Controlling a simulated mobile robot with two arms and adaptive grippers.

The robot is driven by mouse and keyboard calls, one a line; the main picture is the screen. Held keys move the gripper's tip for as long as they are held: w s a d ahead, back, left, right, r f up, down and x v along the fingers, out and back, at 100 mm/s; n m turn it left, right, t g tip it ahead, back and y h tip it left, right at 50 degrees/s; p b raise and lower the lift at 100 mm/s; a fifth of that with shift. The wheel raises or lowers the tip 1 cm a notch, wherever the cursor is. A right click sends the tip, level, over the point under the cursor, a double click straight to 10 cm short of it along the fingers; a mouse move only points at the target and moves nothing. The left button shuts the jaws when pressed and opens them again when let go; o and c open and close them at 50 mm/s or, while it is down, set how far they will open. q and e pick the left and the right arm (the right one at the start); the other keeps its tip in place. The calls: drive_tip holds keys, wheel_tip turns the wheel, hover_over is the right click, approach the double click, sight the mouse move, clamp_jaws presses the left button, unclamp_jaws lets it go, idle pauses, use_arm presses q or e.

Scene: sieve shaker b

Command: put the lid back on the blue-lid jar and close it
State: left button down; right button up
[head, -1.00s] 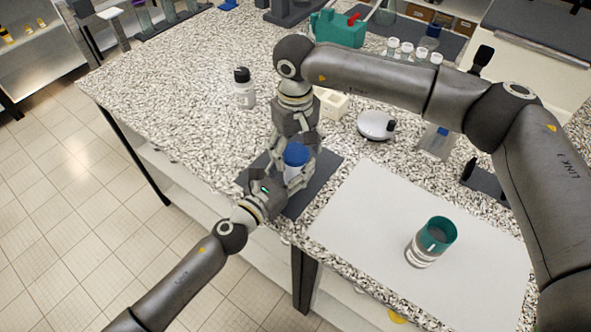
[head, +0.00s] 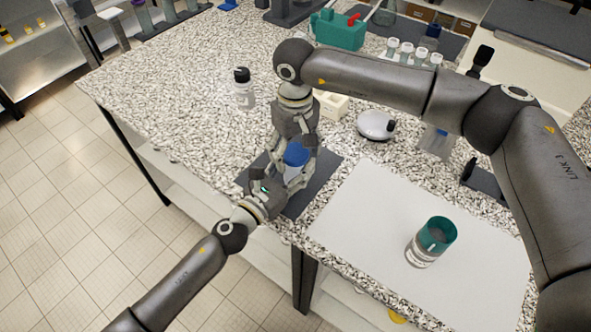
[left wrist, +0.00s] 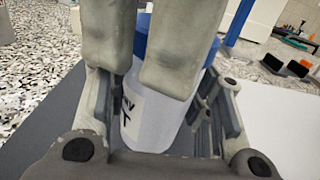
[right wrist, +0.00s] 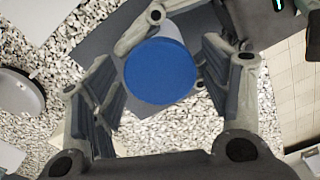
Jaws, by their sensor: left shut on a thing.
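The jar is white with a dark-lettered label; its body (left wrist: 150,118) shows in the left wrist view. Its blue lid (head: 296,154) sits at the jar's top, and I cannot tell whether it is threaded tight. My left gripper (head: 288,179) is shut on the jar's body from the front, above the dark mat. My right gripper (head: 294,150) points down over the lid from behind. In the right wrist view its fingers stand apart on either side of the round blue lid (right wrist: 160,72), with a gap showing at the left. The fingers hide part of the lid in the left wrist view.
The dark mat (head: 325,168) lies at the bench's front edge. A white board (head: 350,225) with a teal-topped jar (head: 432,240) is at right. A black-capped bottle (head: 243,90) stands behind left. A round white device (head: 375,125) and a cream tray (head: 333,104) are behind right.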

drive_tip(key=shift+r, duration=0.1)
drive_tip(key=shift+r, duration=2.15)
drive_tip(key=o, duration=0.6)
drive_tip(key=shift+c, duration=0.2)
wheel_tip(320, 180, up, 12)
use_arm(q)
drive_tip(key=c, duration=0.6)
unclamp_jaws()
